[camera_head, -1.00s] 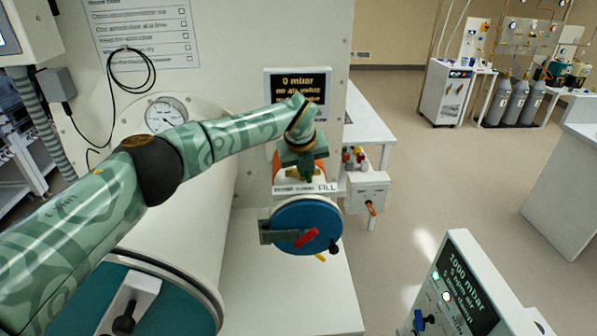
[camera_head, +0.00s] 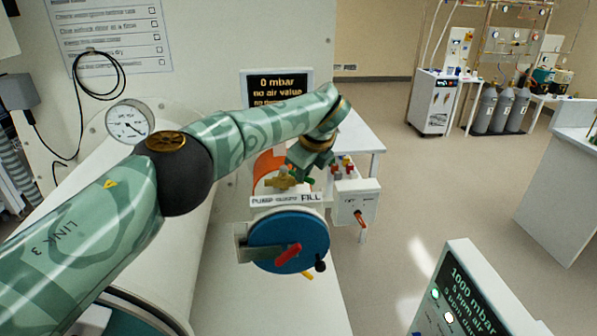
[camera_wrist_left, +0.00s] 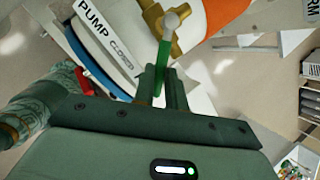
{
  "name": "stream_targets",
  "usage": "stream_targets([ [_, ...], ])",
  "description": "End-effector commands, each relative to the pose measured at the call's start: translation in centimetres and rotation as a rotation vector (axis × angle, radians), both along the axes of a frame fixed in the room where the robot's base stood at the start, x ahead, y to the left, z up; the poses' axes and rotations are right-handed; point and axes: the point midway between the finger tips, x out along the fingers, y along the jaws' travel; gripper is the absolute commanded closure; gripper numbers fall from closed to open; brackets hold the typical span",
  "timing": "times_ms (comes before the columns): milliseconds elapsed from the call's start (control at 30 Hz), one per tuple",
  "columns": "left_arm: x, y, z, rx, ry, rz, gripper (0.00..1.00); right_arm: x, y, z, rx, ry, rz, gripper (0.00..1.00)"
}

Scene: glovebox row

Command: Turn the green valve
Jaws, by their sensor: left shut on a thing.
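The green valve handle (camera_wrist_left: 163,62) shows in the left wrist view, running from a brass valve body (camera_wrist_left: 158,18) down between my left gripper's fingers. My left gripper (camera_wrist_left: 162,84) is shut on this handle. In the head view the left gripper (camera_head: 304,170) is at the right side of the brass body (camera_head: 281,180), above the FILL end of a white label plate (camera_head: 287,199). The plate reads PUMP, CLOSED and FILL. Only a small piece of green (camera_head: 310,181) shows there; the fingers and wrist hide the rest. My right gripper is in neither view.
A blue round door (camera_head: 288,232) with a red handle (camera_head: 288,254) is just below the label plate. An orange band (camera_head: 266,165) lies behind the valve. A dark display (camera_head: 277,87) reads 0 mbar. A white box (camera_head: 355,203) with an orange lever stands close on the right.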

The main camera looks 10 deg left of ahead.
Motion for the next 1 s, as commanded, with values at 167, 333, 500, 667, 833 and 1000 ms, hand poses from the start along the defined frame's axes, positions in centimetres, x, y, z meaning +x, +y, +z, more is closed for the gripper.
stream_targets([
  [167, 0.0, -0.2, 0.1, 0.001, -0.003, 0.011, 1.0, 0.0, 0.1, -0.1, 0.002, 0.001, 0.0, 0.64],
  [333, 0.0, -0.2, 0.1, 0.0, -0.003, 0.012, 1.0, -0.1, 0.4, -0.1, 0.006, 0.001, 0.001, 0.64],
  [500, 0.0, -0.2, 0.1, 0.001, -0.003, 0.011, 0.81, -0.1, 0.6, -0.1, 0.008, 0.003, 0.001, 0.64],
  [667, -0.1, -0.2, 0.1, 0.0, -0.001, 0.011, 0.65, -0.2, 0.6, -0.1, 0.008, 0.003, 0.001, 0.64],
  [833, -0.1, -0.2, 0.1, 0.0, -0.001, 0.012, 0.65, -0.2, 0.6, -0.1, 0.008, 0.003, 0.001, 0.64],
  [1000, -0.5, -0.5, 1.4, 0.0, -0.004, 0.01, 0.65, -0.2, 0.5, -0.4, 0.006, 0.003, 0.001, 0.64],
])
